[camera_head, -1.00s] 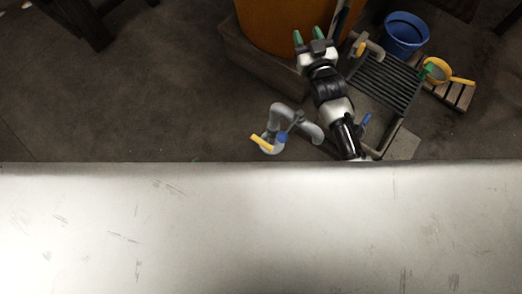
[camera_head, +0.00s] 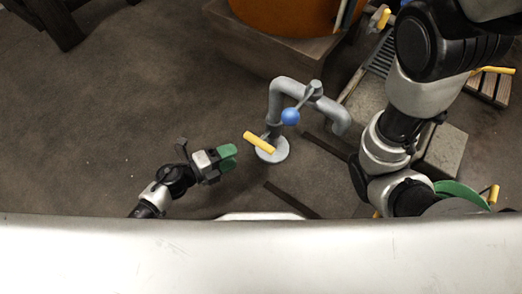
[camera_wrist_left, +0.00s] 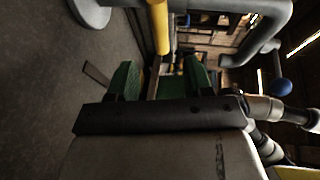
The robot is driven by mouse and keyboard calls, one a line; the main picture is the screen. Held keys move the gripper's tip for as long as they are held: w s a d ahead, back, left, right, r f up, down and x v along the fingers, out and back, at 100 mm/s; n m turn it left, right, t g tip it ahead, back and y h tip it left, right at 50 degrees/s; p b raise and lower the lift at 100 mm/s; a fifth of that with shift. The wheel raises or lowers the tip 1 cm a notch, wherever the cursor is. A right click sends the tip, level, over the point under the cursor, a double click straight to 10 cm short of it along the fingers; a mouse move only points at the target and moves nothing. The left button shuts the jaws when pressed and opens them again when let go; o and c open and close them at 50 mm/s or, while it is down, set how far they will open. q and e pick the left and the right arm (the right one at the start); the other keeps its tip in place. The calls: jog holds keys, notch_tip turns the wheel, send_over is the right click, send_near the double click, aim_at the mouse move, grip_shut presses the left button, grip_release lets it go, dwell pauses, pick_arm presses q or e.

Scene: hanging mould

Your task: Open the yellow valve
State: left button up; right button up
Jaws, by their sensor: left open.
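The yellow valve handle (camera_head: 259,142) is a short bar low on a grey bent pipe (camera_head: 287,83), just above its round base flange (camera_head: 272,152). My left gripper (camera_head: 228,158), with green fingers, is left of the handle and apart from it in the head view. In the left wrist view the handle (camera_wrist_left: 158,27) lies ahead of the spread fingers (camera_wrist_left: 161,75), roughly in line with the gap between them. The left gripper is open and empty. My right arm crosses the right side of the head view; its gripper cannot be made out.
A blue ball knob (camera_head: 290,116) sits on a lever higher on the pipe. An orange drum (camera_head: 285,14) on a brown plinth (camera_head: 265,55) stands behind. A pale metal surface (camera_head: 240,255) fills the bottom edge.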

aim_at(257, 144)
pick_arm(q)
jog(key=b+x, duration=0.4)
jog(key=x, duration=0.5)
jog(key=shift+w+d+f, duration=0.15)
jog(key=shift+f, duration=0.1)
jog(key=shift+w+d, duration=0.3)
jog(key=shift+d, duration=0.25)
